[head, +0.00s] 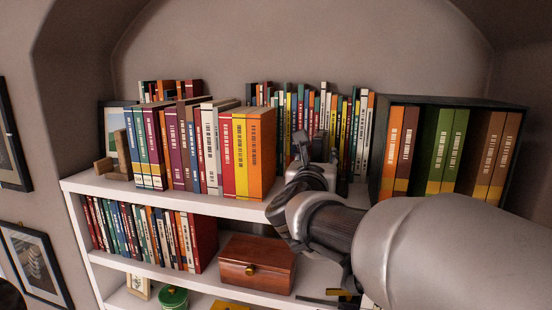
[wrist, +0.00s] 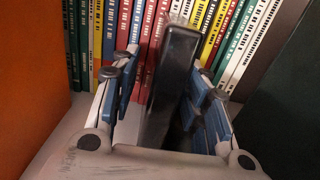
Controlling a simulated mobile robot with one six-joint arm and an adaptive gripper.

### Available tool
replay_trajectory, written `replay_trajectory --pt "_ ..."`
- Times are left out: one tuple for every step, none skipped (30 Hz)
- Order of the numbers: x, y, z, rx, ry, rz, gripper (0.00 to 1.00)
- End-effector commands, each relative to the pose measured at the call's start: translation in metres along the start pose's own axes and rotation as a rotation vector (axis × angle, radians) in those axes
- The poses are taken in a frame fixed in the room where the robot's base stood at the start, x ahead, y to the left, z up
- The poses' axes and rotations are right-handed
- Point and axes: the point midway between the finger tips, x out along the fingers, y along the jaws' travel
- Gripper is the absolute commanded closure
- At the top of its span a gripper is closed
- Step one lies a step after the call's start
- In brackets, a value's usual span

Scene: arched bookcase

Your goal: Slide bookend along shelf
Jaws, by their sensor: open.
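A dark upright plate, which looks like the bookend (wrist: 168,85), stands between the fingers of my gripper in the wrist view. It is in front of a back row of books. My gripper (wrist: 162,68) is open, with blue-padded fingers on both sides of the plate. A gap shows between the left finger and the plate; whether the right finger touches it I cannot tell. In the head view my gripper (head: 313,150) reaches into the gap on the top shelf, and the bookend cannot be clearly told apart there. A brown wooden bookend (head: 118,160) stands at the shelf's left end.
A front row of books (head: 200,145) ends with an orange book left of my gripper. A dark box of thick books (head: 450,150) stands to the right. Books (head: 345,120) line the back. The white top shelf (head: 230,208) has bare room near its front edge.

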Motion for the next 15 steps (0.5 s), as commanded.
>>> replay_trajectory --pt "0.0 0.0 -0.0002 0.0 0.0 0.0 0.58" --pt "-0.0001 0.0 -0.0002 0.0 0.0 0.0 0.58" --pt "-0.0001 0.0 -0.0002 0.0 0.0 0.0 0.58" --pt "-0.0002 0.0 -0.0002 0.0 0.0 0.0 0.58" --pt "-0.0002 -0.0001 -0.0002 0.0 0.0 0.0 0.6" --pt "-0.0002 -0.0001 -0.0002 0.0 0.0 0.0 0.63" --pt "-0.0002 -0.0001 -0.0002 0.0 0.0 0.0 0.65" --pt "-0.0003 -0.0001 -0.0002 0.0 0.0 0.0 0.67" --pt "-0.0003 -0.0001 -0.0002 0.0 0.0 0.0 0.7" --pt "-0.0003 -0.0001 -0.0002 0.0 0.0 0.0 0.72" --pt "-0.0003 -0.0001 -0.0002 0.0 0.0 0.0 0.74" --pt "-0.0003 -0.0001 -0.0003 0.0 0.0 0.0 0.76" --pt "-0.0004 -0.0001 -0.0002 0.0 0.0 0.0 0.78" --pt "-0.0004 -0.0001 -0.0002 0.0 0.0 0.0 0.8" --pt "-0.0004 -0.0001 -0.0002 0.0 0.0 -0.001 0.83"
